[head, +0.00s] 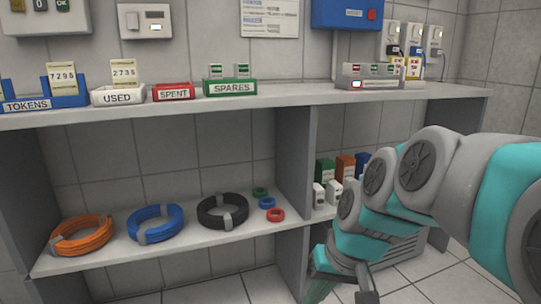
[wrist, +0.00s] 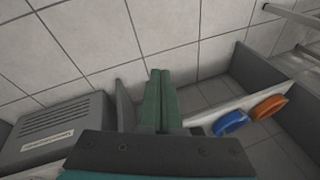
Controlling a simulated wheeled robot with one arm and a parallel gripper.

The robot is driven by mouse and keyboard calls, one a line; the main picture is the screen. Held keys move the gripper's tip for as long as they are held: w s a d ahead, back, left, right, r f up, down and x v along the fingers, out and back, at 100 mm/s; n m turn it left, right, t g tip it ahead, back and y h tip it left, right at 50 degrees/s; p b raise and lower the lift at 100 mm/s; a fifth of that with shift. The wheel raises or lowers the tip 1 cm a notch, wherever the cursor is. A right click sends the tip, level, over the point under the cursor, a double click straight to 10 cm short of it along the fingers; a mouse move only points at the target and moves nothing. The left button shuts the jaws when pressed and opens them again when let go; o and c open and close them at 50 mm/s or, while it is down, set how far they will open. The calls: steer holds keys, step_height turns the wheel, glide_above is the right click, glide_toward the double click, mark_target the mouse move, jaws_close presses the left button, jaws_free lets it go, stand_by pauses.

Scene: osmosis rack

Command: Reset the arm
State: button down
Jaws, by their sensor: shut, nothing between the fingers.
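My arm (head: 420,185) reaches in from the right in the head view, bent downward in front of the right part of the rack. Its lower end runs down to the bottom edge of that view, where the fingertips cannot be made out. In the wrist view my gripper (wrist: 160,78) shows as two dark green fingers lying side by side, shut and empty. The fingers point toward the tiled wall and touch nothing that I can make out.
The upper shelf (head: 280,100) holds labelled trays, including SPARES (head: 230,88). Orange (head: 82,237), blue (head: 155,223) and black (head: 222,212) coils lie on the lower shelf. A divider (head: 295,160) stands left of my arm. A grey vented box (wrist: 65,130) stands left of the fingers.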

steer(key=s+d+f+g+h, duration=0.2)
steer(key=s+d+f, duration=0.25)
steer(key=s, duration=0.45)
steer(key=s+d+f+g+h, duration=0.1)
steer(key=s+d+f+g, duration=0.15)
steer(key=s+f, duration=0.55)
step_height(320, 180, up, 17)
steer(key=s+p, duration=0.1)
steer(key=p, duration=1.3)
steer(key=shift+s+d+r+m+t+p, duration=0.15)
steer(key=shift+s+d+m+t+p, duration=0.05)
steer(key=shift+s+m+t+p, duration=0.15)
